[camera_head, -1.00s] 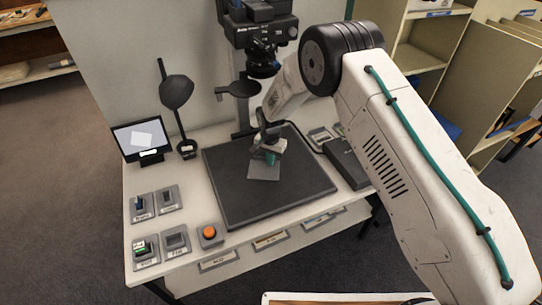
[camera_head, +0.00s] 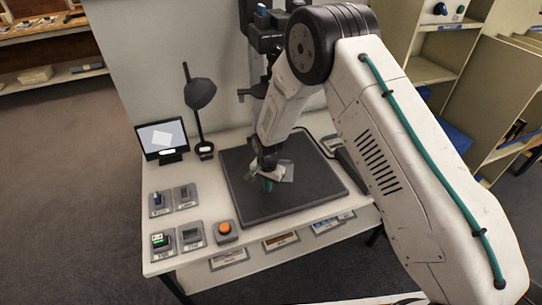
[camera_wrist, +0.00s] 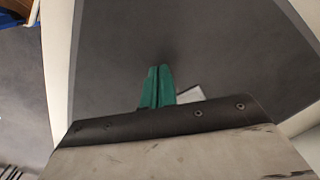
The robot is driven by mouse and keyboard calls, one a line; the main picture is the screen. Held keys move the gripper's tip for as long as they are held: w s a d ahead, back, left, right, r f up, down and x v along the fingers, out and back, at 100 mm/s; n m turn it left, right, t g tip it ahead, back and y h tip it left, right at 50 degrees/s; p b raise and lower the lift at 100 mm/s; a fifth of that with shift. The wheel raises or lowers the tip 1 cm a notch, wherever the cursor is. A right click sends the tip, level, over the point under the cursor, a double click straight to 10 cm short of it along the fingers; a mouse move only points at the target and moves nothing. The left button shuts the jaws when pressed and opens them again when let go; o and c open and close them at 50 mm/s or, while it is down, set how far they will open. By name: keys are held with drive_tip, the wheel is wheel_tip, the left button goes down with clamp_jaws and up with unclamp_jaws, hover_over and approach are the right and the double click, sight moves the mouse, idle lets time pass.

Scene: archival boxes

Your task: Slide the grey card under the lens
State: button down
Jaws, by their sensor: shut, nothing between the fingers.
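The grey card (camera_head: 287,171) lies on the dark baseboard (camera_head: 300,203), partly hidden by my gripper (camera_head: 267,185). It is turned at an angle to the board. My gripper is shut and empty, its green fingertips low over the board, just left of the card. In the wrist view, the shut fingertips (camera_wrist: 157,75) point at the board, and a pale corner of the card (camera_wrist: 190,95) shows beside them. I cannot tell whether they touch the card. The copy camera (camera_head: 262,38) is above the board; my arm hides its lens. The monitor (camera_head: 161,139) shows a tilted pale square.
A dark lamp (camera_head: 200,94) stands behind the board's left side. Several switch boxes and an orange button (camera_head: 225,228) sit at the front left. Shelves (camera_head: 440,65) stand at the right. The board's front left is clear.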

drive_tip(key=shift+s+a, duration=0.35)
drive_tip(key=shift+s, duration=0.1)
drive_tip(key=shift+s+a, duration=0.15)
drive_tip(key=shift+s, duration=0.2)
drive_tip(key=shift+s+a+r, duration=0.15)
drive_tip(key=shift+s+a, duration=0.25)
drive_tip(key=shift+s, duration=0.2)
drive_tip(key=shift+s+a+r, duration=0.1)
drive_tip(key=shift+s+a, duration=0.3)
drive_tip(key=shift+s, duration=0.15)
drive_tip(key=s+d+r+n, duration=0.15)
drive_tip(key=d+r, duration=0.25)
drive_tip(key=r, duration=0.8)
drive_tip(key=s+d+r+n, duration=0.1)
drive_tip(key=s+d+r, duration=0.25)
drive_tip(key=r, duration=0.75)
drive_tip(key=s+d+r+n, duration=0.1)
drive_tip(key=s+d+r, duration=0.5)
drive_tip(key=s, duration=0.3)
drive_tip(key=s+d+r+n+t, duration=0.1)
drive_tip(key=s+d+r, duration=0.5)
drive_tip(key=s+r, duration=0.2)
drive_tip(key=s+d+r+n, duration=0.2)
drive_tip(key=s+d+r, duration=0.4)
drive_tip(key=s, duration=0.5)
drive_tip(key=shift+d+r, duration=0.15)
drive_tip(key=shift+r, duration=0.3)
